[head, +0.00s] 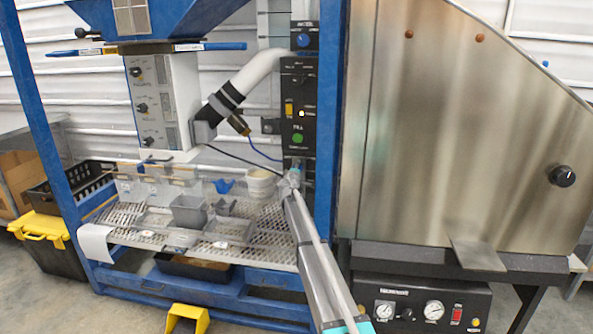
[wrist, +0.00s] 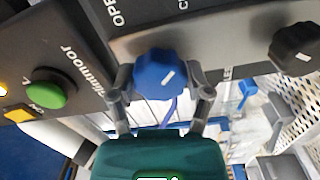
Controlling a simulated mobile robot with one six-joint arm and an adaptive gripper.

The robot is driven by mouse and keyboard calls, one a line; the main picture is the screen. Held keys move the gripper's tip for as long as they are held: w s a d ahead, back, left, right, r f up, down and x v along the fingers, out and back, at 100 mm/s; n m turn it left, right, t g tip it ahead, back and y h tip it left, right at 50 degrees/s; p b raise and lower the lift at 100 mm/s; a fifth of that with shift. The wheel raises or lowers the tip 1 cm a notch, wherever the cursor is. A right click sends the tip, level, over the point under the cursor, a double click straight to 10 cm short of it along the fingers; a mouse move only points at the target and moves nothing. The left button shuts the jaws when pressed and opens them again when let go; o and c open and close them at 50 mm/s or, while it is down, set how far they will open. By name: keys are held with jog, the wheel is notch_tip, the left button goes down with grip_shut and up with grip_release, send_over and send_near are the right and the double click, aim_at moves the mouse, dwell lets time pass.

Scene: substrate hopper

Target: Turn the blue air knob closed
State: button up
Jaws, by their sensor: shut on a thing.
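The blue air knob (wrist: 160,72) is lobed, with a short white mark on its face that slants up and to the right in the wrist view. It sits on a grey panel strip with partly visible lettering, "OPE" above it. My gripper (wrist: 160,84) has one finger on each side of the knob and is shut on it. In the head view my gripper (head: 291,180) is at the bottom of the black control panel, below the green button; it hides the knob there.
A black knob (wrist: 296,46) sits right of the blue one, and a green button (wrist: 46,95) is to the left. In the head view, a perforated shelf (head: 265,240) holds grey bins (head: 189,211) and a white cup stack. A blue post (head: 327,120) stands close right of my gripper.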

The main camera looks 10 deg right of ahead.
dwell(0.4)
jog(key=o, duration=1.1)
jog(key=shift+o, duration=0.2)
jog(key=shift+n, duration=0.5)
